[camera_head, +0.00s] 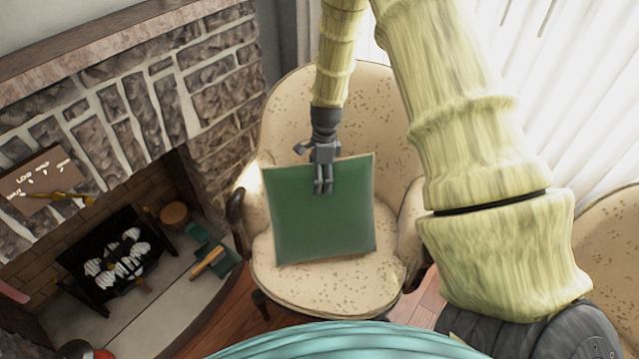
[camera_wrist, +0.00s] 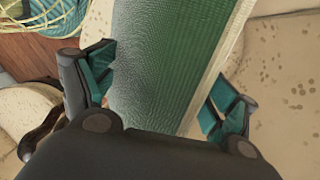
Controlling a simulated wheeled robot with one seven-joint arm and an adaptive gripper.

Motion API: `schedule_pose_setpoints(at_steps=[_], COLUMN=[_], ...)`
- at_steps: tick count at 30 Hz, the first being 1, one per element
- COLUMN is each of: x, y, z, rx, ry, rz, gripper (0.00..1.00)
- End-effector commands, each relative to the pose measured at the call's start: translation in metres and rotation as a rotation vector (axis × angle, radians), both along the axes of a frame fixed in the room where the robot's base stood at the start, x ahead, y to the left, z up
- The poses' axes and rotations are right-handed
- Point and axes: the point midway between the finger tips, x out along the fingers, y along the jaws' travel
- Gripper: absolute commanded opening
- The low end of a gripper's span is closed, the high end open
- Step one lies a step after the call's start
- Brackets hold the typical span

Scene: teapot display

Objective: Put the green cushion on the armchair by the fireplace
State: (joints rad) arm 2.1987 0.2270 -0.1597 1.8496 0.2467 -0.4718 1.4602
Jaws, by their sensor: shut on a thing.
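The green cushion (camera_head: 320,222) is square with pale edging. It is over the seat of the cream, speckled armchair (camera_head: 382,112), roughly upright in front of the backrest. My gripper (camera_head: 323,187) comes from above and is shut on the cushion at its upper edge. In the wrist view the cushion (camera_wrist: 180,60) runs between my two fingers (camera_wrist: 163,88). The cushion's lower edge appears at the seat, but I cannot tell whether it rests on it. The stone fireplace (camera_head: 205,75) is to the left of the armchair.
The armchair's armrests (camera_head: 411,225) stand on both sides of the cushion. A grate with logs (camera_head: 115,262) sits in the fireplace. A second speckled armchair (camera_head: 612,235) is at the right edge. White curtains (camera_head: 570,100) hang behind. Wooden floor (camera_head: 225,330) shows in front.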

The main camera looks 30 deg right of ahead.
Motion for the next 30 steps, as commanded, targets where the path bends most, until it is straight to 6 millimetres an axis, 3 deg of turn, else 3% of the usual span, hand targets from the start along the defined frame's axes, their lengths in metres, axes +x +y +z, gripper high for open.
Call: schedule_pose_setpoints(at_steps=[7,15,16,17,30], x=[0.0,0.0,0.0,0.0,0.0], y=[0.0,0.0,0.0,0.0,-0.001], z=[-0.024,-0.029,-0.03,-0.03,-0.028], rx=[0.0,0.0,0.0,0.0,0.0], ry=[0.001,-0.001,-0.001,-0.001,0.0], rz=[-0.001,-0.001,-0.001,-0.001,-0.001], gripper=[0.32,0.32,0.92,0.97,1.0])
